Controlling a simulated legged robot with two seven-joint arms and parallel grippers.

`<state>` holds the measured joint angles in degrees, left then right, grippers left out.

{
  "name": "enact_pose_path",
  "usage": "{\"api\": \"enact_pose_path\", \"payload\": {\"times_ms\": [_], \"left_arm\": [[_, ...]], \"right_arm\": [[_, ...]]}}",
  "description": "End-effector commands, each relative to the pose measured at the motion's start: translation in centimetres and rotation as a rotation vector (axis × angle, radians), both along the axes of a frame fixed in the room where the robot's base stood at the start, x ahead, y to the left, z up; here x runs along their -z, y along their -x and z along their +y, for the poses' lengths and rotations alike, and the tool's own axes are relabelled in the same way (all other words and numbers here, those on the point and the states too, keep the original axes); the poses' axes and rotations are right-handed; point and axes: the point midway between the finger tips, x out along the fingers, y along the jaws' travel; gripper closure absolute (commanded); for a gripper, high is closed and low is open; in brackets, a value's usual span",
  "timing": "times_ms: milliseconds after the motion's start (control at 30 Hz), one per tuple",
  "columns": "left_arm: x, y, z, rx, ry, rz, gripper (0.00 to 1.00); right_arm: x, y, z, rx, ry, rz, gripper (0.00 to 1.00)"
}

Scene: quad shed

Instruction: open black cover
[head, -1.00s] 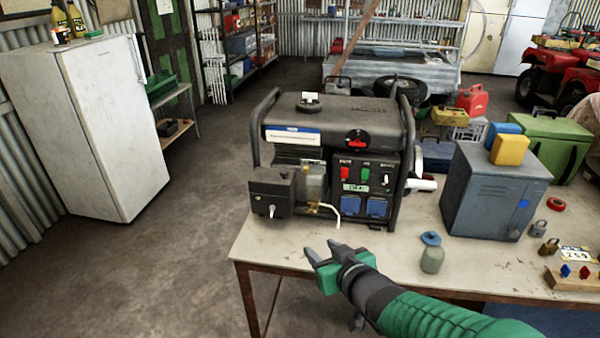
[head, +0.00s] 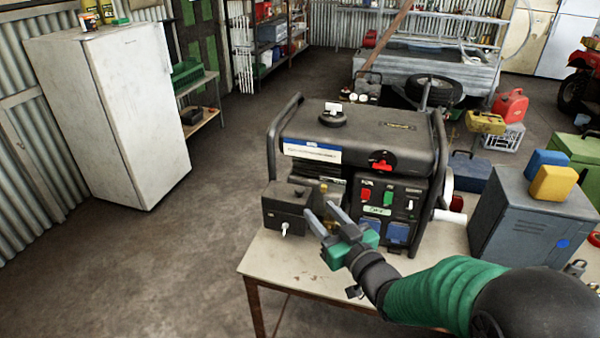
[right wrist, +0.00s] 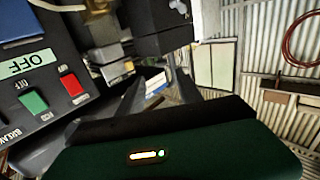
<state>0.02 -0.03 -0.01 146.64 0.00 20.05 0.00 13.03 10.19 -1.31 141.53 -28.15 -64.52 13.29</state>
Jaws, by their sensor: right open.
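A black generator (head: 365,140) stands on the table. At its front left is a black box-like cover (head: 286,207) with a small white lever beneath; it looks closed. A dark block at the top of the right wrist view (right wrist: 160,28) appears to be this cover. My right gripper (head: 319,213) is open and empty, with its fingers pointing at the generator's front just right of the cover. Whether a fingertip touches it I cannot tell. In the right wrist view the open fingers (right wrist: 155,88) show dark beyond the green gripper body. My left gripper is out of view.
The control panel (head: 385,205), with red and green switches and blue sockets, is close beside my right gripper. Open floor lies left of the table, before a white fridge (head: 110,115).

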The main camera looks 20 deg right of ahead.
Motion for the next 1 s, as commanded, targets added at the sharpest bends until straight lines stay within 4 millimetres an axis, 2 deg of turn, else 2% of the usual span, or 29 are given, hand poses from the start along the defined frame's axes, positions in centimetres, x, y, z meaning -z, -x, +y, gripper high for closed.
{"api": "enact_pose_path", "payload": {"times_ms": [33, 200, 400, 533, 767, 1000], "left_arm": [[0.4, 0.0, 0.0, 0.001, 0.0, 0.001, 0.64], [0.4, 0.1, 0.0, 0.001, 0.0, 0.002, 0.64], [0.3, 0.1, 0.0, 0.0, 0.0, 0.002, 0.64], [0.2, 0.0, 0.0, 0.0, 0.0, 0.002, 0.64], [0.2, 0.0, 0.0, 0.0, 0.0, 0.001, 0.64], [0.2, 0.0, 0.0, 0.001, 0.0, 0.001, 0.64]], "right_arm": [[0.1, -1.4, 0.4, -0.003, 0.001, -0.004, 0.58], [0.0, -5.8, 1.5, -0.003, 0.003, -0.006, 0.58], [0.0, -9.4, 2.3, -0.003, 0.004, -0.005, 0.58], [-0.1, -10.3, 2.3, -0.002, 0.002, -0.005, 0.58], [0.0, -10.4, 2.2, -0.001, 0.002, -0.004, 0.58], [0.0, -10.4, 2.2, 0.0, 0.002, -0.004, 0.88]]}}
